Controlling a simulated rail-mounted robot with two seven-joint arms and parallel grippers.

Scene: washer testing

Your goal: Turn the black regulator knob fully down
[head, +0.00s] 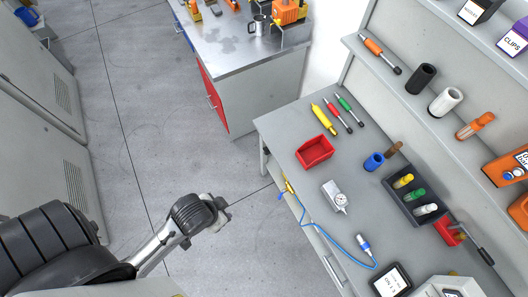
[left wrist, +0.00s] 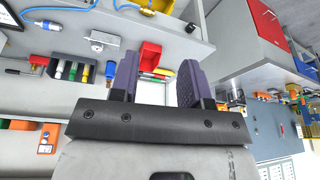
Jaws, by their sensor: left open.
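A small grey box with a round white dial (head: 335,195) sits on the grey workbench in the head view, behind a blue hose; it looks like the regulator. It also shows upside down in the left wrist view (left wrist: 104,40). I cannot make out a black knob on it in either view. My left gripper (head: 220,209) is over the floor, left of the bench and well apart from the box. In the left wrist view its two dark fingers (left wrist: 158,82) are spread with nothing between them. My right gripper is in neither view.
A red bin (head: 315,152), screwdrivers, a blue cylinder (head: 374,162) and a dark tray of coloured cylinders stand on the workbench (head: 290,125). The blue hose (head: 330,238) runs along its front. A shelf rises at right.

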